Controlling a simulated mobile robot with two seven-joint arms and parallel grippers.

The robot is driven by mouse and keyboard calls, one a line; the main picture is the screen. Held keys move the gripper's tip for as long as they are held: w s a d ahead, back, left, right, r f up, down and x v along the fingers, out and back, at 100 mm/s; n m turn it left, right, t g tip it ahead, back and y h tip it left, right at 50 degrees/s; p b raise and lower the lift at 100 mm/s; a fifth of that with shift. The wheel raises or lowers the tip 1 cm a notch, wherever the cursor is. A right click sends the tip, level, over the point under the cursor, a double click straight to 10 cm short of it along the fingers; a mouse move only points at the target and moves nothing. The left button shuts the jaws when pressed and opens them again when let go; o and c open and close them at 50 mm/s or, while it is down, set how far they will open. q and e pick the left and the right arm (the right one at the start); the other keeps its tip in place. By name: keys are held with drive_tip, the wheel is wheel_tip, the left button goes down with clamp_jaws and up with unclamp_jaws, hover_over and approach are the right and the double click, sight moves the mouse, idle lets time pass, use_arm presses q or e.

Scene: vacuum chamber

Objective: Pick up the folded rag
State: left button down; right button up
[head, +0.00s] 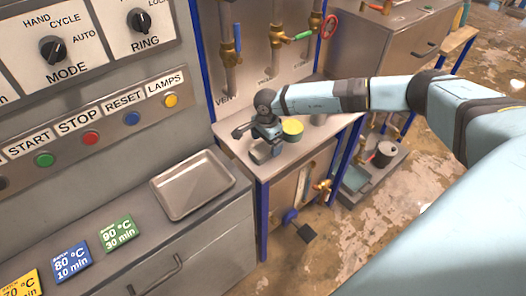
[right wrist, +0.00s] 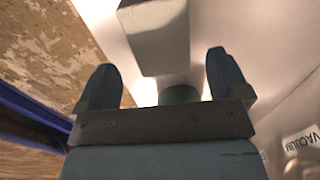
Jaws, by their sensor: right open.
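My right gripper (head: 256,146) is over the small metal table below the pipes, with its fingers apart. In the right wrist view the open fingers (right wrist: 163,78) show with nothing between their tips. A pale grey block-like thing (right wrist: 154,35) lies beyond the fingertips there; it may be the folded rag, but I cannot tell for sure. In the head view the gripper hides much of that spot. A green can with a yellow top (head: 292,127) stands just right of the gripper; its green side may also show in the wrist view (right wrist: 180,95). My left gripper is not in view.
The small table (head: 318,146) has blue posts and stands beside the control cabinet. An empty metal tray (head: 192,184) lies on the cabinet ledge, with coloured batch cards (head: 118,233) to its left. Pipes with valves (head: 228,58) rise behind the table. A pot (head: 384,153) stands low at right.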

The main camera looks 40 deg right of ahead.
sight(266, 147)
wheel_tip(266, 147, down, 4)
drive_tip(key=shift+w+r, duration=0.15)
drive_tip(key=shift+r, duration=0.05)
drive_tip(key=c, duration=1.1)
drive_tip(key=shift+o, duration=0.2)
drive_tip(key=shift+r, duration=0.15)
wheel_tip(266, 147, up, 20)
drive_tip(key=b, duration=0.1)
drive_tip(key=shift+b, duration=0.4)
